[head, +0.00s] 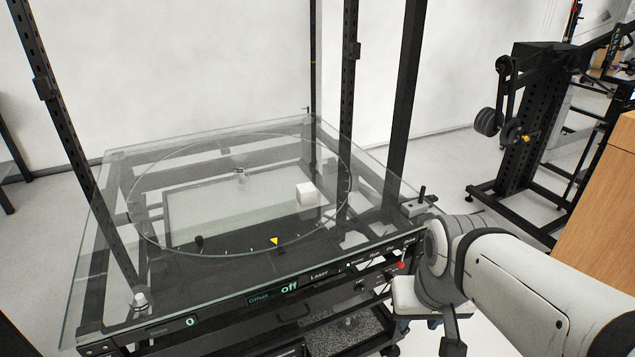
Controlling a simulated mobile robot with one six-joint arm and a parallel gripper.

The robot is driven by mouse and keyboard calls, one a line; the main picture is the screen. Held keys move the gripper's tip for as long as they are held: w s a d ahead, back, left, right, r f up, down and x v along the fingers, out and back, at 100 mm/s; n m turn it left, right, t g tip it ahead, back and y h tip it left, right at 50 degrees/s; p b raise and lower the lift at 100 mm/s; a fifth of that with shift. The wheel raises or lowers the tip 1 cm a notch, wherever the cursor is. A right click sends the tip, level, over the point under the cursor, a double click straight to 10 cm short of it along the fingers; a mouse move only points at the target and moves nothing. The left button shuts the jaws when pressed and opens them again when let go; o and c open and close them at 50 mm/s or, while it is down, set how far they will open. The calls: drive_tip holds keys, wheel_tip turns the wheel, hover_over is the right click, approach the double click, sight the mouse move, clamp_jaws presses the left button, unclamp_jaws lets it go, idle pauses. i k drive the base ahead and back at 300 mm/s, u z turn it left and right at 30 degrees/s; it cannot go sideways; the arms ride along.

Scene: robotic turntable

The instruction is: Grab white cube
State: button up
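The white cube (306,194) sits on the clear glass turntable (165,247), inside its ring near the right edge. Nothing touches the cube. My white arm comes in from the lower right. Its end is beside the table's front right corner, well to the right of the cube and apart from it. A dark part at this end, perhaps of my gripper (452,340), hangs low at the bottom edge. Its fingers cannot be made out, so its opening is unclear.
Black upright posts (352,110) stand around the table, one behind the cube to its right. A small control box with a lever (420,206) is at the right corner. A wooden cabinet (605,210) is at far right. The glass around the cube looks clear.

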sight(307, 193)
drive_tip(key=z, duration=0.05)
drive_tip(key=k, duration=0.65)
drive_tip(key=u, duration=0.4)
drive_tip(key=i, duration=1.55)
drive_tip(key=z, duration=0.15)
drive_tip(key=k, duration=1.6)
drive_tip(key=z, duration=1.05)
drive_tip(key=i, duration=0.45)
drive_tip(key=u, duration=0.4)
drive_tip(key=i, duration=1.1)
drive_tip(key=u, duration=0.7)
